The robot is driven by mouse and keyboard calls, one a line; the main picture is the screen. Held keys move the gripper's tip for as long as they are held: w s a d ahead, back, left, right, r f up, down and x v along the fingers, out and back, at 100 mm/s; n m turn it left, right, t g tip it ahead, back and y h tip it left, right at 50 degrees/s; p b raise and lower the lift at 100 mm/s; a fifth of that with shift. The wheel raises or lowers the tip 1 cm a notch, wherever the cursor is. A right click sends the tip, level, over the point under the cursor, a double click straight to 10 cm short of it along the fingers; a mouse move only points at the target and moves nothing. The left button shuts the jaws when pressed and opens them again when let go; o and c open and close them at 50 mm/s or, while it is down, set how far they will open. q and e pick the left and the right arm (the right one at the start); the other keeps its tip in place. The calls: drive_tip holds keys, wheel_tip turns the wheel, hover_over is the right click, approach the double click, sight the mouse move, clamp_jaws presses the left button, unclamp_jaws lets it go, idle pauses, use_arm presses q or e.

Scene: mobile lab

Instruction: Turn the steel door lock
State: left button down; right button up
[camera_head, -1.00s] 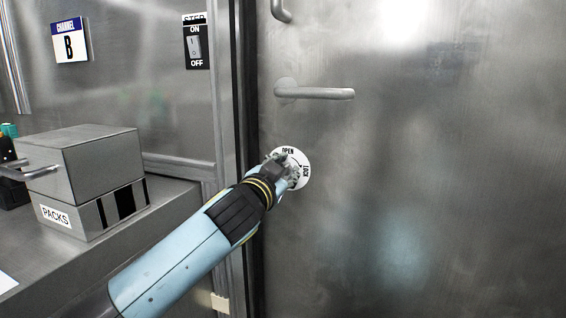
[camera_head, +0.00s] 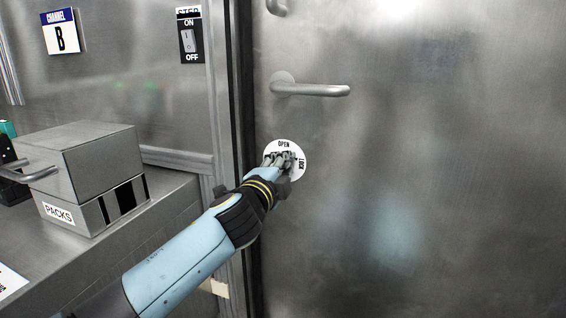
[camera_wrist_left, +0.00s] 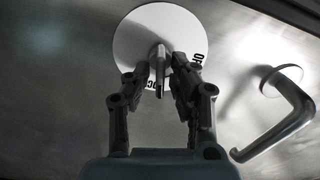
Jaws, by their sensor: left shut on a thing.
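The steel door (camera_head: 430,180) fills the right of the head view. Its lock has a round white plate (camera_head: 296,150) marked OPEN at the top and LOCK at the right, below the lever handle. My left gripper (camera_head: 279,160) is at the plate and covers its lower left part. In the left wrist view the lock's thin grey turn piece (camera_wrist_left: 160,67) stands out from the white plate (camera_wrist_left: 130,40). The fingers of my left gripper (camera_wrist_left: 160,80) are shut on it from both sides. My right gripper does not show.
The lever door handle (camera_head: 310,89) sticks out above the lock; it also shows at the right of the left wrist view (camera_wrist_left: 285,120). At the left, a steel box labelled PACKS (camera_head: 85,165) stands on a counter (camera_head: 150,225). A switch (camera_head: 189,40) is on the wall.

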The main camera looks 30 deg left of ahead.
use_arm(q)
drive_tip(key=shift+f+m, duration=0.25)
drive_tip(key=shift+m, duration=0.85)
drive_tip(key=c, duration=1.4)
unclamp_jaws()
drive_tip(key=shift+d, duration=0.1)
drive_tip(key=shift+c, duration=0.2)
drive_tip(key=v, duration=1.2)
drive_tip(key=shift+f, duration=0.1)
